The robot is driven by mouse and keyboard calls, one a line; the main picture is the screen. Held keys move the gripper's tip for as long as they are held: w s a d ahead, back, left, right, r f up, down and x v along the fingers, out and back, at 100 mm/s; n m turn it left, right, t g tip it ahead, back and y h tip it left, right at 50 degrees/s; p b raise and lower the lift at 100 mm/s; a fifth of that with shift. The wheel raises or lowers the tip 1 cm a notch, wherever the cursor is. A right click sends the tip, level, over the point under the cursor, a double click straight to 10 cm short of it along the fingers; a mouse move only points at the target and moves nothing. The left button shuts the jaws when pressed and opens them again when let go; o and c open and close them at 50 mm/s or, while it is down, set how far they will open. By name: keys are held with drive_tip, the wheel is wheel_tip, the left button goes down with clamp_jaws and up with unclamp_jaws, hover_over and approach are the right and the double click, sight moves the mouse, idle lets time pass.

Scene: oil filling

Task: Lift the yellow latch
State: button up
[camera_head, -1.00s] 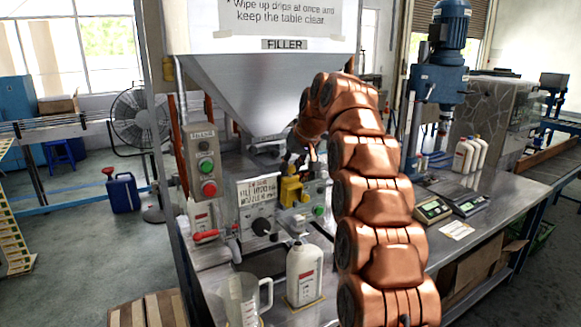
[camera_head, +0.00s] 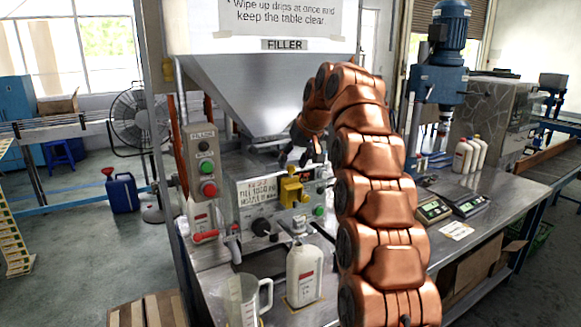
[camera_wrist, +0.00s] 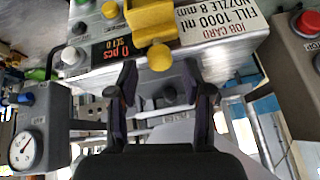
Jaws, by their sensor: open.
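The yellow latch (camera_head: 292,187) is on the front of the filler's control box (camera_head: 262,200), right of the job card. In the wrist view the latch (camera_wrist: 148,22) is at the top, with a round yellow knob (camera_wrist: 160,57) below it in the picture. My gripper (camera_wrist: 160,88) is open and empty, its two dark fingertips apart on either side below the knob in the picture. In the head view my gripper (camera_head: 307,155) is just above the latch, partly hidden by my arm. No contact with the latch shows.
A job card (camera_wrist: 218,18) and buttons flank the latch on the box. A red-handled tap (camera_head: 207,237), a white bottle (camera_head: 303,275) and a clear jug (camera_head: 243,298) stand in front. The hopper (camera_head: 265,90) overhangs above. A gauge (camera_wrist: 27,150) shows at the wrist view's lower left.

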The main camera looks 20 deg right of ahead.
drive_tip(key=v, duration=0.4)
drive_tip(key=shift+s+r, duration=0.1)
drive_tip(key=shift+r, duration=0.1)
drive_tip(key=shift+s, duration=0.1)
drive_tip(key=shift+c, duration=0.3)
